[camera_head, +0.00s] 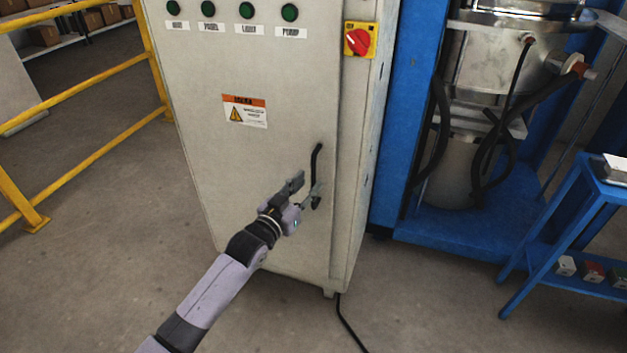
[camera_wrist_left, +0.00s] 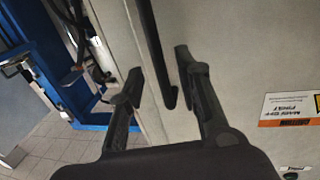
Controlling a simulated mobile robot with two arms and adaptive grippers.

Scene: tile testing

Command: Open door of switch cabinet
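The switch cabinet (camera_head: 215,165) is a tall pale grey box, and its front door looks shut. The door handle (camera_head: 316,163) is a dark upright bar near the door's right edge. It also shows as a black bar in the left wrist view (camera_wrist_left: 152,45). My left gripper (camera_head: 308,183) is open at the handle's lower part. In the left wrist view its two fingers (camera_wrist_left: 159,66) are spread, with the lower end of the handle between them. Gaps show on both sides, and I cannot tell if either finger touches it. My right gripper is not in view.
A red rotary switch on a yellow plate (camera_head: 359,40) is at the cabinet's upper right. A yellow railing (camera_head: 85,75) stands on the left. A blue machine frame (camera_head: 405,110) stands close on the right, with a blue table (camera_head: 590,200) beyond. The floor in front is clear except for a black cable (camera_head: 349,325).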

